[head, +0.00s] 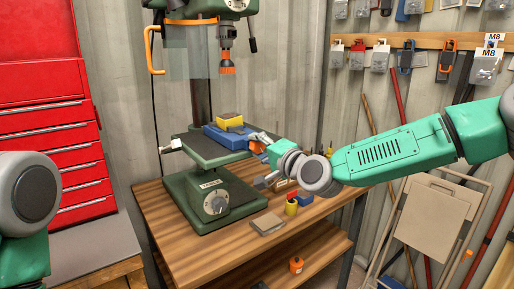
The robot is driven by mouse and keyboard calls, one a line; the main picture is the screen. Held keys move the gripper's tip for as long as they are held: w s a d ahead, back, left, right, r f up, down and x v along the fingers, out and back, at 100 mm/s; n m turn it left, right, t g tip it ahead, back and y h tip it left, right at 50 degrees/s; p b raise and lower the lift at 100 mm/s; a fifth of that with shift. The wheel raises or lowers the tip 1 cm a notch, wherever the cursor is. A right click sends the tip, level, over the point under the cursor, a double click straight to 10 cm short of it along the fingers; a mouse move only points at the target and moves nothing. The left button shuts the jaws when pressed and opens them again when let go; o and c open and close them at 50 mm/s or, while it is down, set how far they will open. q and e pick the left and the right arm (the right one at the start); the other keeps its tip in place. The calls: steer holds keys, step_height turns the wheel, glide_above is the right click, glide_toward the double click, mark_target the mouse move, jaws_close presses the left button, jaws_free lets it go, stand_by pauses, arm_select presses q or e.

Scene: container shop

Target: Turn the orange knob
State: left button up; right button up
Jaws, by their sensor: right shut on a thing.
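An orange knob (256,147) shows at the right end of the blue vise (229,136) on the drill press table. My right gripper (262,145) reaches in from the right and is shut on the knob. Its fingers and wrist hide part of the knob, and its turn angle cannot be told. A yellow block (229,121) sits at the top of the vise. My left arm shows only as a green and grey link at the left edge; its gripper is out of view.
The green drill press (211,196) stands on a wooden bench (180,245). Its orange-tipped chuck (227,68) hangs above the vise. Small coloured items (291,207) and a flat grey piece (267,223) lie near the gripper. A red drawer cabinet (60,140) stands left.

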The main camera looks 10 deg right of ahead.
steer(key=shift+s+f, duration=0.1)
steer(key=shift+f, duration=0.4)
steer(key=o, duration=1.2)
steer(key=shift+d+r, duration=0.1)
steer(key=shift+r, duration=0.15)
steer(key=v, duration=1.2)
